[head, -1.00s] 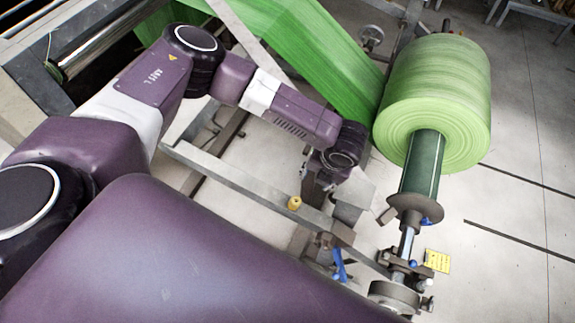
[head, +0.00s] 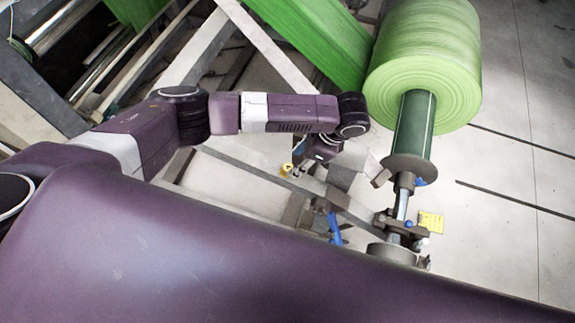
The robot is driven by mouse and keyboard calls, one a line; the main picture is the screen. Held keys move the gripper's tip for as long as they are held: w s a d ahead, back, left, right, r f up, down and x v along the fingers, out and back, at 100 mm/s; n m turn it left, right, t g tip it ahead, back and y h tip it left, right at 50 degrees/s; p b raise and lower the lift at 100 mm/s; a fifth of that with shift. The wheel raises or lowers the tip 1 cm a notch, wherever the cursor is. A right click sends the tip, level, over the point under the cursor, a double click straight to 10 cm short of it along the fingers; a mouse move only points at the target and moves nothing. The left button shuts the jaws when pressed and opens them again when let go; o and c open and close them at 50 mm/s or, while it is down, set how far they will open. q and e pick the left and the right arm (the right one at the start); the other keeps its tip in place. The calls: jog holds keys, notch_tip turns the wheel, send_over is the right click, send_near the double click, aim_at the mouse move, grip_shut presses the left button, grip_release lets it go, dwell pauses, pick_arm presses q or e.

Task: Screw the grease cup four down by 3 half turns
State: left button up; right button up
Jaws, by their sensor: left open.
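A small yellow cup (head: 286,169) sits on the grey metal rail in the middle of the head view. It looks like a grease cup, but no number on it can be read. My left gripper (head: 299,169) is just to the right of it, at the end of my purple arm. Its fingers are small and dark here and point left toward the cup. It is open with nothing between its fingers. Whether it touches the cup cannot be told. My right gripper is not in view.
A large green roll (head: 425,65) on a dark green core (head: 413,125) stands to the right, with a round flange (head: 408,168). A blue handle (head: 335,228) and a yellow label (head: 431,222) are near the rail's end. Open floor lies at the far right.

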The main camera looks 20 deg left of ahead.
aim_at(289, 167)
pick_arm(q)
jog(key=x, duration=0.5)
jog(key=shift+a+f, duration=0.15)
jog(key=shift+f, duration=0.2)
jog(key=shift+p, duration=0.3)
grip_shut()
